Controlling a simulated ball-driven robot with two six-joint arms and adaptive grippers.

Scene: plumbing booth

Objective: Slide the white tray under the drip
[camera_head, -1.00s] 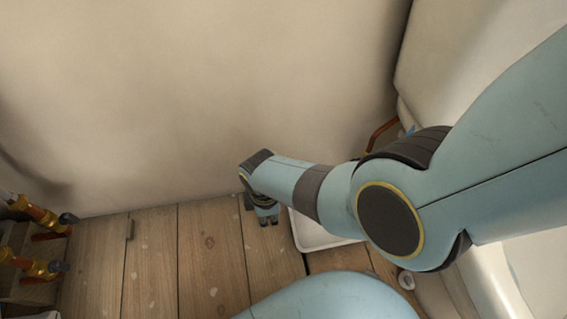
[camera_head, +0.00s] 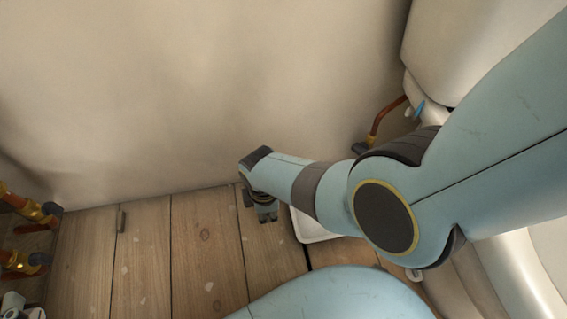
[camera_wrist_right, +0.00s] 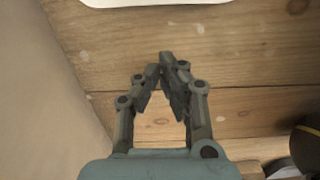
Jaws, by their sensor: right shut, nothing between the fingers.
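The white tray (camera_head: 308,229) lies on the wooden floor near the back wall, mostly hidden behind my right arm. Its edge also shows at the top of the right wrist view (camera_wrist_right: 150,2). My right gripper (camera_head: 266,214) is low over the floor just left of the tray, apart from it in the picture. In the right wrist view its fingertips (camera_wrist_right: 167,62) are together with nothing between them, and they point toward the tray's edge across a strip of bare floor. No drip can be made out. My left gripper is not in view.
A copper pipe (camera_head: 384,117) with a blue handle (camera_head: 420,108) is at the wall beside a white toilet (camera_head: 450,50) on the right. Brass valves (camera_head: 28,209) stand at the left edge.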

